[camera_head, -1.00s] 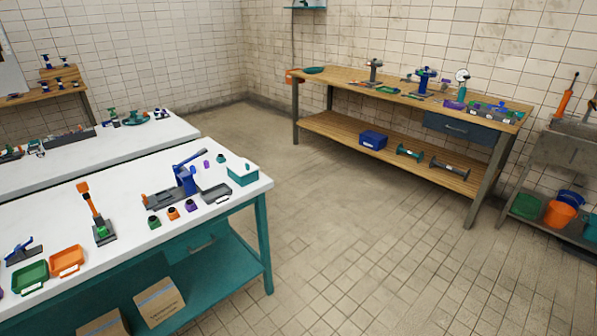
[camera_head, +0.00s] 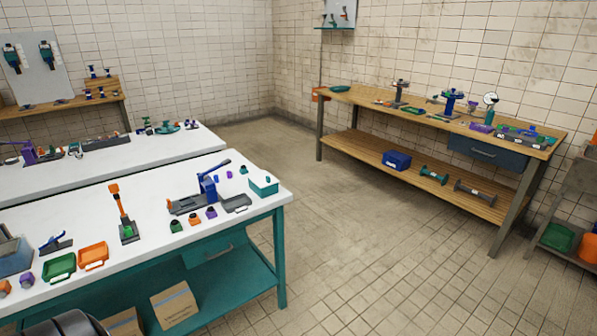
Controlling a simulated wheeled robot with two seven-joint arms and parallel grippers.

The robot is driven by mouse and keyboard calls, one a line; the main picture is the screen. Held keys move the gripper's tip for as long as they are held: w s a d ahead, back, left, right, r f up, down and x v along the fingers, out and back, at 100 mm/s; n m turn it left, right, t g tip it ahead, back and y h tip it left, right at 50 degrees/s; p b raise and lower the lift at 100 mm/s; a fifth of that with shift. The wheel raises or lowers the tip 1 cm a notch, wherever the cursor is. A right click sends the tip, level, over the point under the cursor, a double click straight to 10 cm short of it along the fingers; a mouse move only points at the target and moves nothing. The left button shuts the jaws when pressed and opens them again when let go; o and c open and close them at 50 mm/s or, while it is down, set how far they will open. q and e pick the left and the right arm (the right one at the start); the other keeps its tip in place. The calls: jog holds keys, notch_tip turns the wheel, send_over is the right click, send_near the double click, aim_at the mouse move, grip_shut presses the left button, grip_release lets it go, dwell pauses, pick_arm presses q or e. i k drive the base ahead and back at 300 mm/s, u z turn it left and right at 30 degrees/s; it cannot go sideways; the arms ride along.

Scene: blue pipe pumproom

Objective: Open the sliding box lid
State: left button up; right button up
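No box is clearly recognisable as the sliding-lid one. A blue-grey box (camera_head: 14,256) stands on the white table at the left edge of the head view, partly cut off; its lid cannot be made out. A small teal box (camera_head: 264,186) sits at the right end of the same table. A blue box (camera_head: 397,160) sits on the lower shelf of the wooden bench. Neither of my grippers is in view.
The white table (camera_head: 150,190) with teal legs also carries orange (camera_head: 93,256) and green (camera_head: 59,266) trays, a blue lever press (camera_head: 208,184) and small parts. Cardboard boxes (camera_head: 174,304) are on its shelf. The wooden bench (camera_head: 360,97) is at the back right. Open tiled floor (camera_head: 370,250) lies between.

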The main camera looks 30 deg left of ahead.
aim_at(263, 178)
jog(key=z, duration=0.35)
jog(key=i, duration=1.95)
jog(key=u, duration=0.35)
jog(key=i, duration=0.95)
jog(key=u, duration=1.6)
jog(key=i, duration=0.8)
jog(key=u, duration=0.75)
